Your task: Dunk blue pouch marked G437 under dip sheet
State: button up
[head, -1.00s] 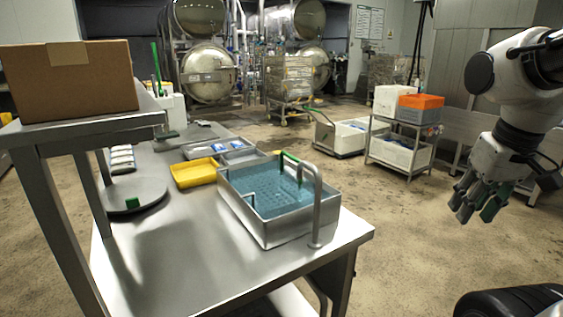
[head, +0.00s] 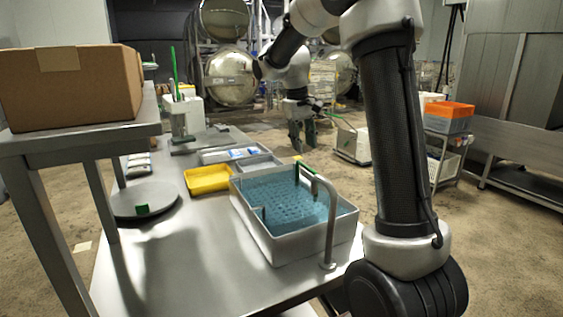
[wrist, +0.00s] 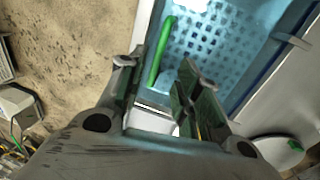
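Blue-and-white pouches (head: 237,154) lie in a grey tray behind the basin; their markings are too small to read, so I cannot tell which is G437. The perforated dip sheet (head: 290,201) shows in the blue water of the steel basin (head: 268,238). A green grip (head: 308,168) stands at the basin's far side and shows as a green bar in the wrist view (wrist: 161,52). My gripper (head: 303,146) points down beyond the basin's far right, above and apart from it. In the wrist view my gripper (wrist: 165,72) has its fingers apart with nothing between them.
A yellow tray (head: 208,180) sits left of the basin, and a round grey plate (head: 145,199) with a green block is farther left. A bent metal pipe (head: 331,225) rises at the basin's right corner. A cardboard box (head: 70,87) stands on the raised shelf.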

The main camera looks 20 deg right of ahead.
aim_at(308, 167)
jog(key=f, duration=0.3)
jog(key=d+f, duration=0.1)
jog(key=f, duration=0.3)
jog(key=shift+d+f, duration=0.2)
jog(key=shift+f, duration=0.05)
grip_shut()
